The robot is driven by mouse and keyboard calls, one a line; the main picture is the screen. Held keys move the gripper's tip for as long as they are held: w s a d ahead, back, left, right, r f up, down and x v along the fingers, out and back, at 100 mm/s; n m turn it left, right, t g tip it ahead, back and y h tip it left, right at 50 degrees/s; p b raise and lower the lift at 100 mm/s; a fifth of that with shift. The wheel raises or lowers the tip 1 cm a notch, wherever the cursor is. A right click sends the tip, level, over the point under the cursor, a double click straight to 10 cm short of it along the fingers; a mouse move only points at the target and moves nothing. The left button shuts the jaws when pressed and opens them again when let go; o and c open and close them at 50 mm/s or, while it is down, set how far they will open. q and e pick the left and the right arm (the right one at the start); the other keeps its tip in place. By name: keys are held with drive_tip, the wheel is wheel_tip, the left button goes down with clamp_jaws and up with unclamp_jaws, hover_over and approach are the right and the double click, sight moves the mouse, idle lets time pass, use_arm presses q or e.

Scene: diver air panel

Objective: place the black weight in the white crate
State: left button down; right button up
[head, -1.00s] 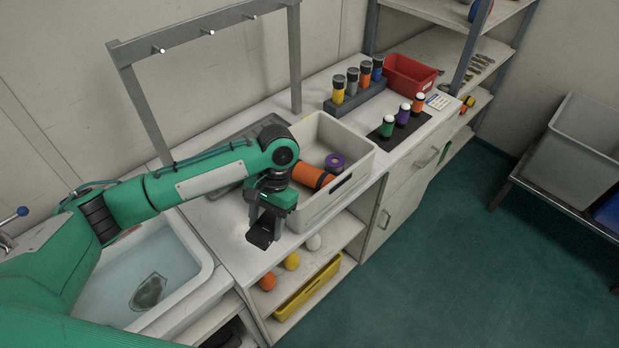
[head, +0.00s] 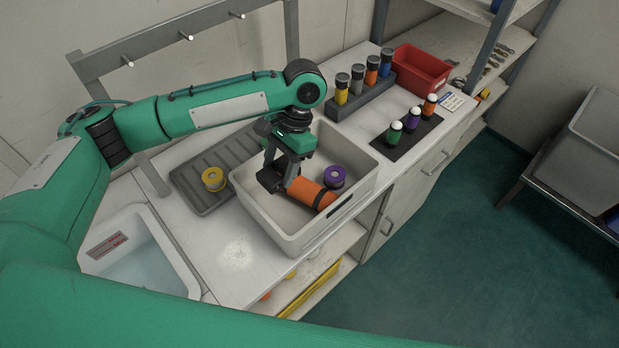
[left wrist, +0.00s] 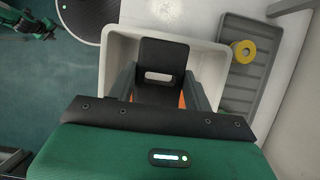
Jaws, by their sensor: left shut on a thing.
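The white crate (head: 262,227) stands on the counter and holds an orange cylinder (head: 307,192) with dark bands and a purple ring (head: 335,177). My left gripper (head: 279,174) is shut on the black weight (head: 269,180), over the left part of the crate. In the left wrist view the black weight (left wrist: 162,50), a flat block with a slot, sits between the fingers, with the crate (left wrist: 116,50) around and below it. Its height above the crate floor is hard to tell. The gripper partly hides the crate's inside.
A yellow roll (head: 213,179) lies on the grey ribbed tray (head: 185,188) left of the crate. A sink (head: 150,270) is at lower left. Behind the crate are a rack (head: 362,101) of capped cylinders, a red bin (head: 421,68) and a dark mat (head: 412,145) with three bottles.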

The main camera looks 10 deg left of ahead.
use_arm(q)
drive_tip(key=shift+w, duration=0.1)
hover_over(282, 223)
drive_tip(key=w+d, duration=0.1)
wheel_tip(282, 223, down, 5)
drive_tip(key=f+p, duration=0.2)
drive_tip(key=f, duration=0.8)
drive_tip(key=shift+w+f, duration=0.1)
drive_tip(key=shift+w, duration=0.1)
drive_tip(key=shift+f, duration=0.65)
drive_tip(key=shift+f+p, duration=0.35)
drive_tip(key=shift+f, duration=1.2)
use_arm(e)
drive_tip(key=shift+s+d+r, duration=0.1)
drive_tip(key=shift+s+r, duration=1)
drive_tip(key=shift+r, duration=0.25)
use_arm(q)
drive_tip(key=c, duration=0.6)
unclamp_jaws()
drive_tip(key=shift+f, duration=0.15)
drive_tip(key=shift+s, duration=0.1)
